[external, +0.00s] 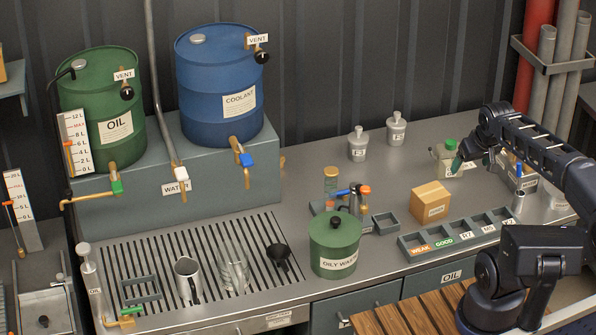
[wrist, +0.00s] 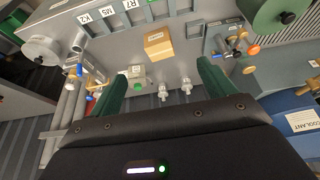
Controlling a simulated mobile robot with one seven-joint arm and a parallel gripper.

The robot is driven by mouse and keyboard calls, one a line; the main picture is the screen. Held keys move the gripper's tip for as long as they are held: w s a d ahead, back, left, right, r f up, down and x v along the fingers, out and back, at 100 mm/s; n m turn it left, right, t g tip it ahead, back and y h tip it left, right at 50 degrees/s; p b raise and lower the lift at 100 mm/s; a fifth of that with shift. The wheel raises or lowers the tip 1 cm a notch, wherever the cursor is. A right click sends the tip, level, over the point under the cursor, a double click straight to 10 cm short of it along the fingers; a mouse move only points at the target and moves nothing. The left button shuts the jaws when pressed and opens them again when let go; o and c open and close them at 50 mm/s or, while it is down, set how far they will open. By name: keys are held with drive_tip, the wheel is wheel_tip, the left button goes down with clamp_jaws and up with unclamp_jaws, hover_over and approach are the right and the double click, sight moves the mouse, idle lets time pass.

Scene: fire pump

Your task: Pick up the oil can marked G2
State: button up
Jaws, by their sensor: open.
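Two small grey cans with pale spouted tops stand upright on the steel bench at the back, a left one (external: 358,146) and a right one (external: 396,131). Each has a label too small to read, so I cannot tell which is G2. Both also show in the wrist view, one (wrist: 163,92) beside the other (wrist: 187,87), beyond and between my fingers. My gripper (wrist: 161,74) is open and empty, with green fingers. In the external view my gripper (external: 468,150) is above the bench, right of both cans and close to a green-capped container (external: 446,160).
A cardboard box (external: 430,202) stands in front of the cans. A labelled grey tray (external: 455,235), a green oily waste pot (external: 334,247) and a small stand with valves (external: 354,200) are nearer the front. Bench around the cans is clear.

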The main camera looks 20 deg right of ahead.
drive_tip(key=n+g, duration=0.4)
drive_tip(key=n, duration=1.1)
hover_over(446, 155)
drive_tip(key=w+d, duration=0.2)
wheel_tip(446, 155, down, 17)
drive_tip(key=shift+w+f, duration=0.1)
drive_tip(key=shift+w, duration=0.05)
drive_tip(key=shift+w+d+f, duration=0.15)
drive_tip(key=shift+w+f, duration=0.05)
drive_tip(key=shift+f, duration=5.4)
drive_tip(key=c, duration=1.1)
